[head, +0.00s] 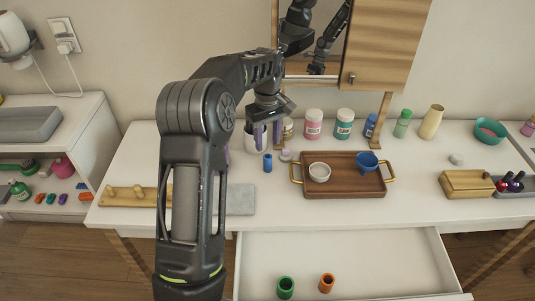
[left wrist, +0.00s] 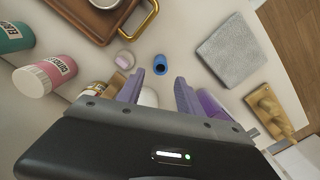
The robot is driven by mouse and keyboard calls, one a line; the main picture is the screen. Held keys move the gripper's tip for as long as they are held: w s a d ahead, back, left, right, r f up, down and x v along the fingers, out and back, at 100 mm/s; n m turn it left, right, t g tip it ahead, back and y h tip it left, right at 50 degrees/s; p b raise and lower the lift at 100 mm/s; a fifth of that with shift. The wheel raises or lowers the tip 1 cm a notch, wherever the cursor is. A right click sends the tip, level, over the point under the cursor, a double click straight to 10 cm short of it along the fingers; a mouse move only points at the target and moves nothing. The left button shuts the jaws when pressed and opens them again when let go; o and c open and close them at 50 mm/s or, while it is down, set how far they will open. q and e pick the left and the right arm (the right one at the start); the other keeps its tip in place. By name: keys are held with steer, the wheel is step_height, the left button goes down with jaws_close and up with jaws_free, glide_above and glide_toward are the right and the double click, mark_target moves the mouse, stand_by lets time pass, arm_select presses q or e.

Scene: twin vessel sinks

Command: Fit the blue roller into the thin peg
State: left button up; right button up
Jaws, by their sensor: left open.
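The blue roller (head: 267,163) stands upright on the white counter, left of the tray. It also shows in the left wrist view (left wrist: 160,65), its dark hole facing the camera. My left gripper (head: 267,137) is open and empty, above and behind the roller. Its purple fingers (left wrist: 160,78) point toward the roller, which lies just beyond the fingertips. The wooden peg board (head: 136,194) is on the counter at the left, partly hidden by my left arm. It also shows in the left wrist view (left wrist: 268,106). Which peg is thin is unclear. My right gripper is not in view.
A wooden tray (head: 343,190) with a white bowl (head: 319,172) and blue cup (head: 366,162) is right of the roller. A grey mat (head: 241,200) lies left of it. The open drawer (head: 375,262) holds green (head: 286,288) and orange (head: 327,283) rollers. Jars line the back.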

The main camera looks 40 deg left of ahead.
arm_select(q)
steer(key=shift+r, duration=1.45)
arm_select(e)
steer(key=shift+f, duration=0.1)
arm_select(q)
steer(key=shift+o, duration=0.5)
steer(key=shift+d, duration=0.1)
steer(key=t+y+p, duration=0.2)
steer(key=y, duration=0.2)
glide_above(270, 159)
steer(key=s+d, duration=0.1)
steer(key=d, duration=0.1)
step_height(270, 159, down, 5)
steer(key=shift+a+r, duration=0.1)
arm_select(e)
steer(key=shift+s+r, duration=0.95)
